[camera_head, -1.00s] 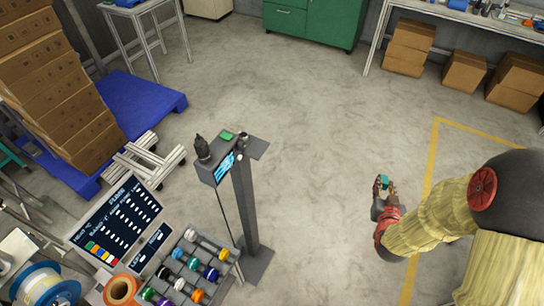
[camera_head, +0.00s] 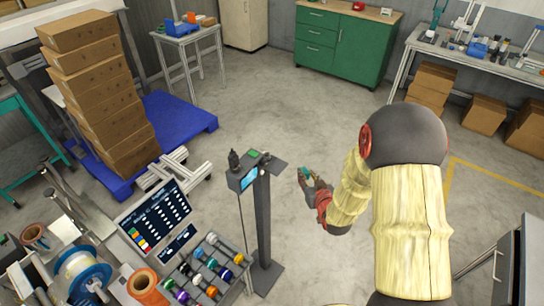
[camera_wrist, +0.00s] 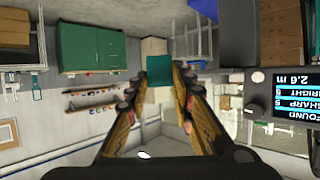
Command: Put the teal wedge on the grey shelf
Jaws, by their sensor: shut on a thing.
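The teal wedge (camera_head: 307,171) is held at the fingertips of my gripper (camera_head: 304,176), right of the dark post in the head view. In the wrist view the wedge (camera_wrist: 160,68) sits between the two fingers (camera_wrist: 160,78), which are shut on it; its lower side is partly hidden. A dark grey flat top (camera_head: 274,166) sits on the post, left of my gripper and apart from it. I cannot tell whether this is the grey shelf.
The post carries a lit screen (camera_head: 249,180), a dark bottle-like thing (camera_head: 234,160) and a small green block (camera_head: 252,153). A rack of coloured spools (camera_head: 210,268) stands at lower left. Stacked boxes (camera_head: 100,95) stand on a blue pallet (camera_head: 185,120). Open floor lies behind the post.

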